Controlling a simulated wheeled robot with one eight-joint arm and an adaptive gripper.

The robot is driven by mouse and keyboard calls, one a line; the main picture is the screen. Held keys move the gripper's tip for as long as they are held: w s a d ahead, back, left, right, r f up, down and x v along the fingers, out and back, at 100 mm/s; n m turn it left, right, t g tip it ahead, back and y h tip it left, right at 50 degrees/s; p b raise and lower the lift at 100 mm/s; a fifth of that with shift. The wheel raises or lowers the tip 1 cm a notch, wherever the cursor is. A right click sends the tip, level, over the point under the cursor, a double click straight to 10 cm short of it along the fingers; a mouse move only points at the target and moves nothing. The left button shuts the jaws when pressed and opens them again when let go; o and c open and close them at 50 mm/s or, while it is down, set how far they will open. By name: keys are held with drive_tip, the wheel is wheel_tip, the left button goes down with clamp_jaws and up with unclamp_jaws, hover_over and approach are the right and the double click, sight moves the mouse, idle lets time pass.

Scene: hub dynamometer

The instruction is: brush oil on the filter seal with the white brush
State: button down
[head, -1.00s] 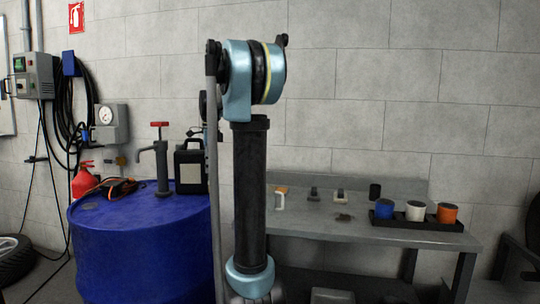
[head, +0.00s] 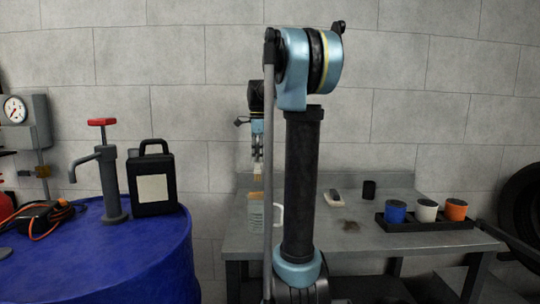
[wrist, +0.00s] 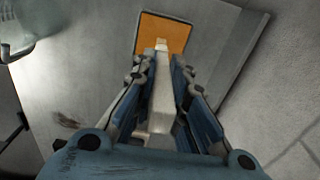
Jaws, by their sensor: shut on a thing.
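My gripper (head: 257,152) hangs over the left end of the bench, shut on the white brush (wrist: 162,95). The brush's pale handle runs between the fingers in the wrist view. In the head view its end (head: 257,170) points down. Below it is a flat orange square (wrist: 165,32), partly overlapped by the brush tip in the wrist view; I cannot tell if they touch. Upright blue (head: 396,212), white (head: 426,211) and orange (head: 455,210) filters with dark tops stand apart at the right. Seal detail is too small to make out.
A clear jug (head: 254,217) with a pale handle stands in front of the orange square. The filters share a black tray (head: 430,225). A small pale-and-dark item (head: 334,198), a black cup (head: 369,189) and a dark stain are between. The blue drum (head: 130,250) stands left.

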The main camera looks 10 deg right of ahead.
sight(260, 171)
drive_tip(key=shift+w+d, duration=0.3)
drive_tip(key=shift+d, duration=0.3)
drive_tip(key=shift+f, duration=0.1)
drive_tip(key=shift+f, duration=2.9)
drive_tip(key=shift+f, duration=0.55)
drive_tip(key=shift+r, duration=3.5)
